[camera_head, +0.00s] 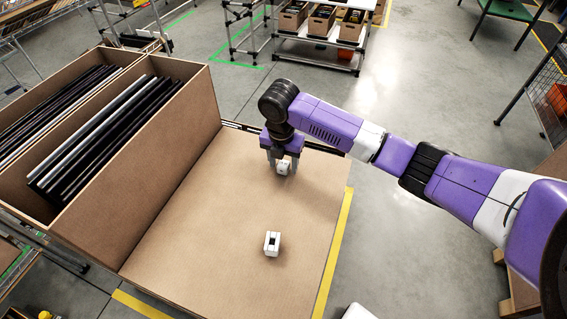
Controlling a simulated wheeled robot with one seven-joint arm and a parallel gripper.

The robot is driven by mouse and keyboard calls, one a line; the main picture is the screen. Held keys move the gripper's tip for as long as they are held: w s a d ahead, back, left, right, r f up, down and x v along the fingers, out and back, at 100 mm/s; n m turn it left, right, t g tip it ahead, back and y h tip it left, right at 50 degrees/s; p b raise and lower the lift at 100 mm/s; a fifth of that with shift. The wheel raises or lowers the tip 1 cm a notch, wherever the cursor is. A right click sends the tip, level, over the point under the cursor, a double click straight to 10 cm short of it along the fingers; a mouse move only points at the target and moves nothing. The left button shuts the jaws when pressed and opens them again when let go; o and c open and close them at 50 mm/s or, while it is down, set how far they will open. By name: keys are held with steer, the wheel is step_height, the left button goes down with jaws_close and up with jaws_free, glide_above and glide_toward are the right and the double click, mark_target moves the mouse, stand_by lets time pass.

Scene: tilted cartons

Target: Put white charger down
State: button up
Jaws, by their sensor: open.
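My gripper (282,168) points down over the far part of the brown board table (200,225). It is open, with a finger on either side of a small white charger (283,169). The charger appears to be at the board's surface, though the picture is too small to tell exact contact. A second small white block with a dark top (272,243), like a charger, stands alone on the board, nearer to me and clear of my gripper.
Large cardboard cartons (140,165) holding upright dark and grey panels stand along the table's left side. The board between the cartons and the chargers is clear. A shelf rack with boxes (322,25) stands beyond, across open floor.

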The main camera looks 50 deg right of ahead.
mark_target(282, 166)
step_height(282, 166, up, 12)
steer(key=a+b, duration=0.1)
steer(key=b, duration=0.1)
steer(key=shift+s+f, duration=0.15)
steer(key=shift+s, duration=0.05)
